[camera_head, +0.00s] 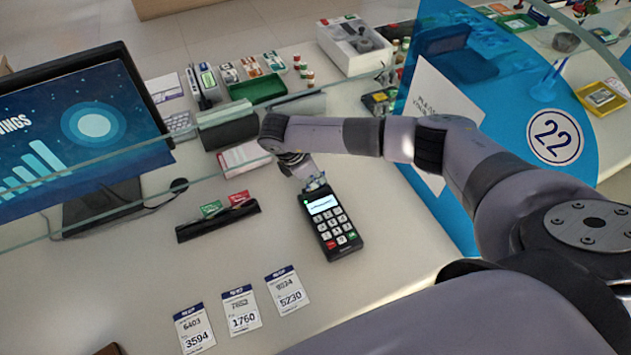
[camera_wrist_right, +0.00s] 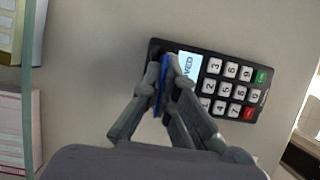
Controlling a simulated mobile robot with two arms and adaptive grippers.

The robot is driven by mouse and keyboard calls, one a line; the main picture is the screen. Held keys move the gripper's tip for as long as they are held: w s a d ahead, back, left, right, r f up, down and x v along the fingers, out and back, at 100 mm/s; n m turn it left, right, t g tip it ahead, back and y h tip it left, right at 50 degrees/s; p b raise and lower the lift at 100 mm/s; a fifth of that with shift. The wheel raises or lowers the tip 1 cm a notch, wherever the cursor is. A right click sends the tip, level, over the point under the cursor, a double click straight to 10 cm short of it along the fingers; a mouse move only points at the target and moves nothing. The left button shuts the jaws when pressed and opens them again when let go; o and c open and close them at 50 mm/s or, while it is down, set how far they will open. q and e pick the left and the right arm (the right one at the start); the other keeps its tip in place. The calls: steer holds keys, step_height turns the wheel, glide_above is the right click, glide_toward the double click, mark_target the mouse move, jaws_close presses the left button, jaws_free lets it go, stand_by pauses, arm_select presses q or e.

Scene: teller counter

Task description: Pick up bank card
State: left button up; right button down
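The bank card is a thin blue piece (camera_wrist_right: 164,88) between the fingertips of my right gripper (camera_wrist_right: 163,80) in the wrist view. The fingers look shut on it from both sides. In the head view my right gripper (camera_head: 303,172) is at the top end of the black card terminal (camera_head: 336,224), where a small bit of the card (camera_head: 315,183) shows. The terminal lies on the counter with its screen lit; it also shows in the wrist view (camera_wrist_right: 231,83). I cannot tell whether the card still touches the terminal's slot. My left gripper is not in view.
A black holder (camera_head: 218,223) with a green and a red card stands left of the terminal. Three numbered tickets (camera_head: 241,311) lie in front. A monitor (camera_head: 78,125) stands left. A glass screen crosses the counter; a blue panel (camera_head: 500,110) stands right.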

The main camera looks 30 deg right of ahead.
step_height(320, 180, up, 20)
steer(key=b, duration=0.2)
stand_by(0.4)
step_height(320, 180, up, 5)
steer(key=p, duration=0.3)
steer(key=shift+f, duration=0.2)
stand_by(0.5)
